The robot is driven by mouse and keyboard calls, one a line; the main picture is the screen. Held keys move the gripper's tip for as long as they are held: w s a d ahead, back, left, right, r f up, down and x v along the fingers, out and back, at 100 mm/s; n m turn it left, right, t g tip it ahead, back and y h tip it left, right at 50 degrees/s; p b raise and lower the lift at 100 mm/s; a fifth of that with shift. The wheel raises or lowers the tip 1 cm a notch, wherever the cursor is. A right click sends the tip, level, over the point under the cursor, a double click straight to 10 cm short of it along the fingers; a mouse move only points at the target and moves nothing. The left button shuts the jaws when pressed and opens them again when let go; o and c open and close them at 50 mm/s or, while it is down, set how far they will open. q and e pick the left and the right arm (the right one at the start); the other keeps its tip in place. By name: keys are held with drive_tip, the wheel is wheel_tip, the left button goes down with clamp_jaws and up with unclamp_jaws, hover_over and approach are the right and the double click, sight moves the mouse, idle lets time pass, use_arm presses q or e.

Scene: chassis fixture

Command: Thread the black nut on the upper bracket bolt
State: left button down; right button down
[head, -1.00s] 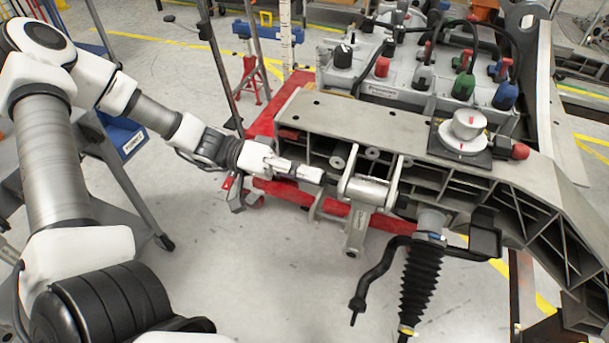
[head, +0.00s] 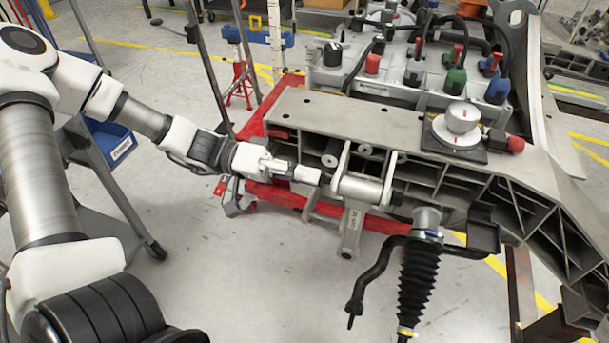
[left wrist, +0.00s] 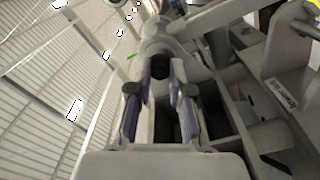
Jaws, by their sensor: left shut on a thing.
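My left gripper (head: 310,176) reaches in from the left and is shut on the small black nut (head: 325,178), which sits at its fingertips. The nut also shows in the left wrist view (left wrist: 160,67), between the two fingers and in front of the grey bracket. The upper bracket (head: 362,187) is a grey metal clevis with a cylindrical body, under the edge of the chassis plate. The nut is at the bracket's left end, very close to it. The bolt end is hidden behind the nut and fingers, and I cannot tell whether they touch. My right gripper is out of view.
The chassis plate (head: 400,126) lies above and behind the bracket. A black ribbed boot (head: 417,280) and a curved black rod (head: 368,285) hang to the lower right. A red stand (head: 285,197) is behind.

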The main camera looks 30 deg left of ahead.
use_arm(q)
drive_tip(key=shift+d+b, duration=0.1)
drive_tip(key=shift+b, duration=0.35)
idle(0.6)
drive_tip(key=m+b, duration=0.7)
drive_tip(key=b, duration=0.2)
drive_tip(key=shift+d, duration=0.1)
drive_tip(key=m+b, duration=0.4)
drive_tip(key=m, duration=0.2)
drive_tip(key=shift+w+d+m, duration=0.1)
drive_tip(key=shift+m, duration=0.3)
